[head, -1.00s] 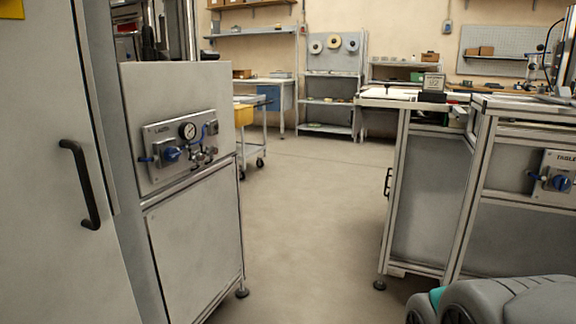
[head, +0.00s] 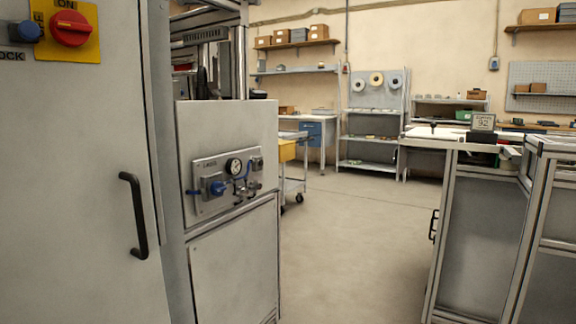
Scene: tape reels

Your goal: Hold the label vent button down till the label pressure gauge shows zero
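The label panel (head: 205,206) is a grey plate on the front of a grey machine cabinet, left of the middle in the head view. Its lettering is small and hard to read. A round white pressure gauge (head: 234,167) with a dark rim sits at the panel's upper middle; its needle is too small to read. A blue knob (head: 217,188) is on the panel's left half, with blue tubing and small metal fittings to its right. I cannot make out the vent button for certain. My gripper is not in view.
A tall grey cabinet (head: 85,190) with a black handle (head: 135,215) and a red rotary switch (head: 70,28) stands close at left. Open floor (head: 345,235) lies between the label machine and a framed workbench (head: 475,225) at right. A yellow bin (head: 288,151) on a cart stands behind.

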